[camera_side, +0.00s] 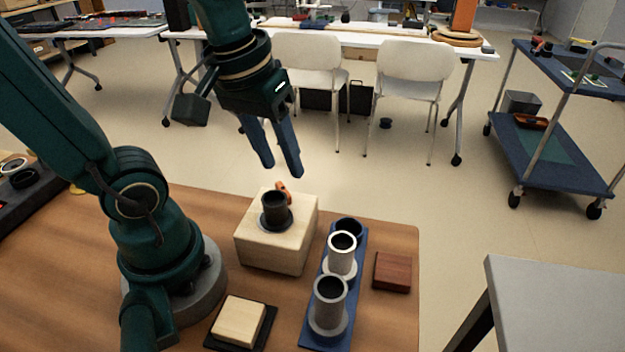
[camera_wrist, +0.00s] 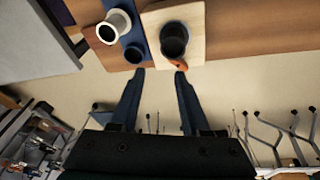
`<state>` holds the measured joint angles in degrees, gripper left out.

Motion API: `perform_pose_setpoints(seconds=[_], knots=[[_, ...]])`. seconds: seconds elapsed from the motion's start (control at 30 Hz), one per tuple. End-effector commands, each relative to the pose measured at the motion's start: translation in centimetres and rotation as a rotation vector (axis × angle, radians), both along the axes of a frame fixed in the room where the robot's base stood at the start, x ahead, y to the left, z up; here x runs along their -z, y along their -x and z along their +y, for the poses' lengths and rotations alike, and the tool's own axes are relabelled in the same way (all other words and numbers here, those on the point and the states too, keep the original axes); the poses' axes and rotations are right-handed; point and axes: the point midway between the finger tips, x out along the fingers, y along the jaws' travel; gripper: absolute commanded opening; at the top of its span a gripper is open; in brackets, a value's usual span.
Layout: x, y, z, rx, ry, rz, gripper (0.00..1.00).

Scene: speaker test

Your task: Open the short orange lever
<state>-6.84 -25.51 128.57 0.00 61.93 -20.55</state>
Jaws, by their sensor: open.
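The short orange lever (camera_side: 283,188) sticks up at the back edge of a dark cylinder (camera_side: 275,210) set on a pale wooden block (camera_side: 262,252). In the wrist view the orange lever (camera_wrist: 180,66) shows at the lower edge of the dark cylinder (camera_wrist: 174,40). My gripper (camera_side: 281,172) is open and empty, with its two blue-grey fingers apart. In the side view the fingertips appear above the lever. In the wrist view the tips (camera_wrist: 160,70) stop close to the block's edge, the right tip nearest the lever. I cannot tell whether it touches.
A blue rack (camera_side: 313,322) with several upright cylinders stands right of the block. A dark red-brown block (camera_side: 393,272) lies right of the rack. A pale wooden piece on a black base (camera_side: 238,322) lies at the front. Bare brown table (camera_side: 398,240) shows at the back right.

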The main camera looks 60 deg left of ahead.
Motion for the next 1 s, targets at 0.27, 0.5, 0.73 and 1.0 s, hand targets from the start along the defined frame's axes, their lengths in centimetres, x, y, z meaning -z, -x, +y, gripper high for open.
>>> perform_pose_setpoints(seconds=[0.27,0.5,0.73,1.0], knots=[[-0.2,1.3,-1.4,0.203,-0.053,-0.127,0.46],[0.1,1.9,-2.0,0.327,-0.093,-0.188,0.46],[0.1,1.9,-2.1,0.355,-0.104,-0.201,0.46],[0.1,1.9,-2.0,0.376,-0.112,-0.198,0.46]])
